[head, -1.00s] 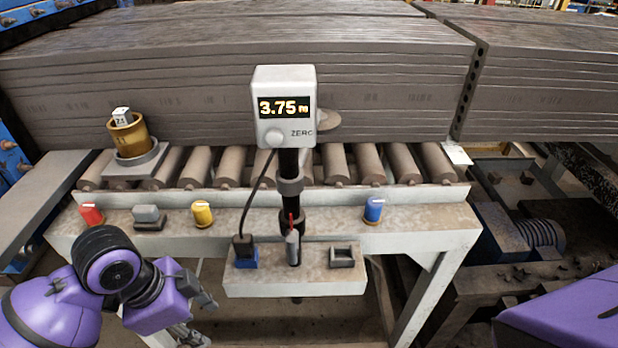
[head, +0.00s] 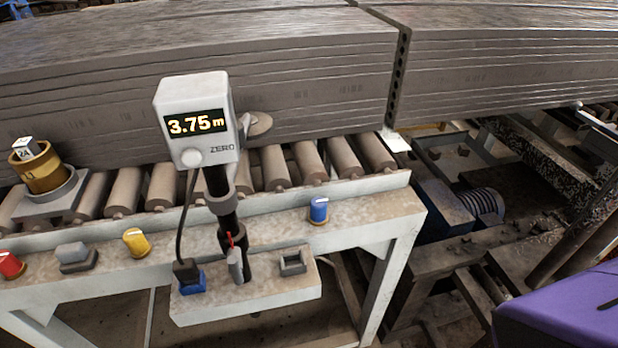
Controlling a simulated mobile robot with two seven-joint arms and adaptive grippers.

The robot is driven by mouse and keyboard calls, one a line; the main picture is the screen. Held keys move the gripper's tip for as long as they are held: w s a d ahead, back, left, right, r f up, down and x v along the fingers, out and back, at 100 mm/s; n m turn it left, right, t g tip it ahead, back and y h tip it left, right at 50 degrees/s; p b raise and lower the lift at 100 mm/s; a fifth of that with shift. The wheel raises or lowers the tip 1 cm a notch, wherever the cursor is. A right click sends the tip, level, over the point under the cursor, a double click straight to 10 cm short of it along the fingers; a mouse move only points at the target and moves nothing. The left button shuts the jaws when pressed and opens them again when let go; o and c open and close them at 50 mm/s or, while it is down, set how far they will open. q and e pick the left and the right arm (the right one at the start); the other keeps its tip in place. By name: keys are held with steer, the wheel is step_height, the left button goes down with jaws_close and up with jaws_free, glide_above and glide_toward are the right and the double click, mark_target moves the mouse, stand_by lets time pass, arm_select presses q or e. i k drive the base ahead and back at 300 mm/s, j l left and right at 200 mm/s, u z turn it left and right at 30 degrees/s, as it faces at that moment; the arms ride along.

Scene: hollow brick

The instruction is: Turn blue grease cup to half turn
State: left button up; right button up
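The blue grease cup (head: 319,210) stands upright on the beige rail of the roller conveyor, right of the display post. It has a white mark on its top. No gripper is near it. Only a purple part of my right arm shows at the lower right corner; its gripper is out of view. My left arm and gripper are out of view.
A yellow cup (head: 137,242), a grey knob (head: 74,256) and a red cup (head: 11,264) stand along the rail. A display box (head: 196,119) reading 3.75 m rises on a black post left of the blue cup. A small shelf (head: 250,300) juts out in front.

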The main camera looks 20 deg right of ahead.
mark_target(318, 205)
steer(key=i+z, duration=0.15)
steer(key=z, duration=0.6)
